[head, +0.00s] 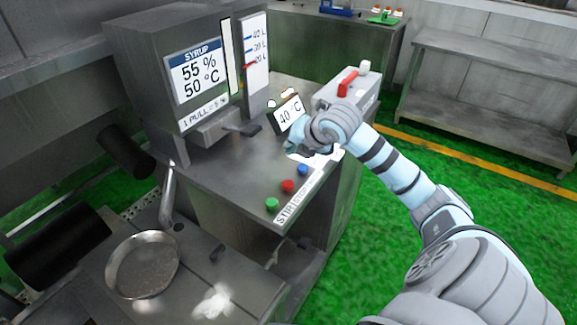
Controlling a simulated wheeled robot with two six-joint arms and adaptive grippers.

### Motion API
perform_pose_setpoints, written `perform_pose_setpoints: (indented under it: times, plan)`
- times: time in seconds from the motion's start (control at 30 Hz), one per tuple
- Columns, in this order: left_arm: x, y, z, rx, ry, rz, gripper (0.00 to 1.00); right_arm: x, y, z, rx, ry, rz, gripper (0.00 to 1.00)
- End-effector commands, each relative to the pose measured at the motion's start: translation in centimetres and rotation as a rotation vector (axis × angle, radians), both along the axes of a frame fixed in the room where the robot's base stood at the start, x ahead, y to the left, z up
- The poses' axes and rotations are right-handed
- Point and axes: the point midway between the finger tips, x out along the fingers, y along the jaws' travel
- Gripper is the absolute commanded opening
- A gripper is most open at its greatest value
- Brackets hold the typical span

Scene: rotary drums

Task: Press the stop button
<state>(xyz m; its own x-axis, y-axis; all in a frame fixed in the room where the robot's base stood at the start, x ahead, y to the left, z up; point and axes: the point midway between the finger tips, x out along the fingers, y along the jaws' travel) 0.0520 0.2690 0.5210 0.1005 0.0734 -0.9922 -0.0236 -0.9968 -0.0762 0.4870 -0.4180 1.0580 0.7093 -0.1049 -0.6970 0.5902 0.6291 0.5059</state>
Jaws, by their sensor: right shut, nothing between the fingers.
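A row of round buttons sits along the front edge of the metal counter: a green one (271,204), a red one (288,186) and a blue one (303,170). A label strip (290,210) starting with "STIR" runs beside them; the rest of it is too small to read. My right gripper (294,149) is above the counter, beyond the blue button and farthest from the green one. It is shut and empty, and its wrist hides part of the counter behind. It appears apart from the red button. My left gripper is not in view.
A syrup machine (150,75) reading 55 % and 50 °C stands behind, with a lever (243,130). A 40 °C sign (288,113) and a box with a red handle (347,83) are near my right wrist. A round pan (143,265) lies at lower left.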

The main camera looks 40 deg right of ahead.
Motion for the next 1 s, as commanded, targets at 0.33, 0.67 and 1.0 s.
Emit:
perform_pose_setpoints:
  times: [0.33,0.67,1.0]
  plan:
    - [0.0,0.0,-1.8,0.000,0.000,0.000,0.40,0.0,0.0,-2.6,0.001,0.002,0.002,0.00]
    - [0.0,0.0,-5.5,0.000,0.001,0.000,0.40,0.0,0.1,-7.6,0.001,0.000,0.003,0.00]
    - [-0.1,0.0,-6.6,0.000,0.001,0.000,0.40,0.0,0.1,-8.9,0.001,0.000,0.003,0.00]
